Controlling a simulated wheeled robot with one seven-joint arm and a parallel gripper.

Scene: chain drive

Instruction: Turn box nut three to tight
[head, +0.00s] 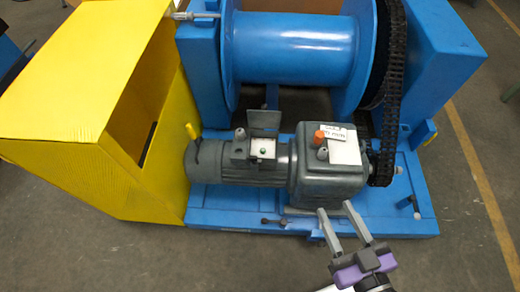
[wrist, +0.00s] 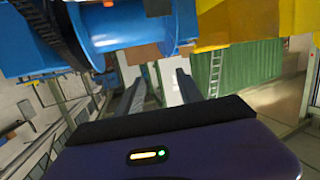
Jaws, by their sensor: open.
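The grey gearbox (head: 325,180) sits on a blue base frame (head: 245,213), joined to a grey motor (head: 238,170) on its left. An orange cap (head: 318,138) and a white label plate (head: 345,150) are on its top. The nuts at its foot are too small or hidden to tell apart, so I cannot tell which is nut three. My gripper (head: 335,208) is open with nothing between its fingers, in front of the gearbox near the frame's front edge. Its two fingers also show apart in the wrist view (wrist: 158,88); no nut is recognisable there.
A blue drum (head: 290,48) stands behind the gearbox. A black chain (head: 390,90) runs down on the right. A yellow guard (head: 75,115) stands at the left. A small dark lever-like part (head: 275,222) lies at the frame's front edge. Floor in front is clear.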

